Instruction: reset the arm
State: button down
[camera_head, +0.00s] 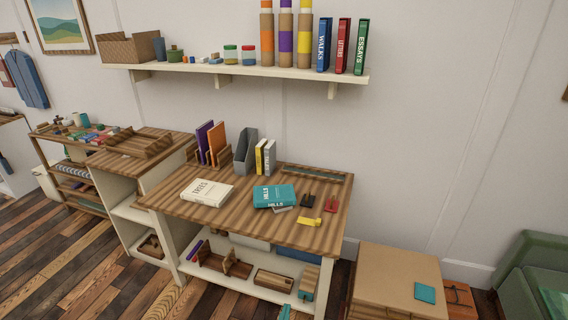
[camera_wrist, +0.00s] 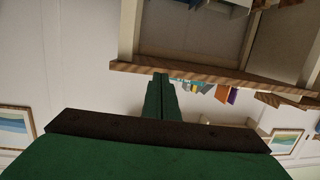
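My gripper (camera_wrist: 161,78) shows in the wrist view as two long dark green fingers pressed side by side, with only a thin dark line between them. It is shut, and nothing shows between the fingertips. A dark brown bar and a wide green body lie behind the fingers at the bottom of that view. The fingertips appear near the striped wooden edge (camera_wrist: 205,78) of a piece of furniture, but I cannot tell the gap. In the head view I cannot clearly make out my arm.
The wooden desk (camera_head: 170,205) holds a white book (camera_head: 206,192), a teal book (camera_head: 274,196), a grey file holder (camera_head: 246,152) and small tools. A wall shelf (camera_head: 290,72) hangs above. A cardboard box (camera_head: 395,270) stands right of the desk. Wooden floor is clear at lower left.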

jog(key=s+a+f+n+g+y, duration=0.1)
jog(key=s+y, duration=0.1)
jog(key=s, duration=1)
jog(key=s+a+f+n+y, duration=0.1)
jog(key=s+a, duration=0.1)
jog(key=s, duration=1.1)
jog(key=s+d+r, duration=0.2)
jog(key=s+r, duration=1.6)
jog(key=shift+s+d+t+y, duration=0.15)
jog(key=shift+d+t+y, duration=0.15)
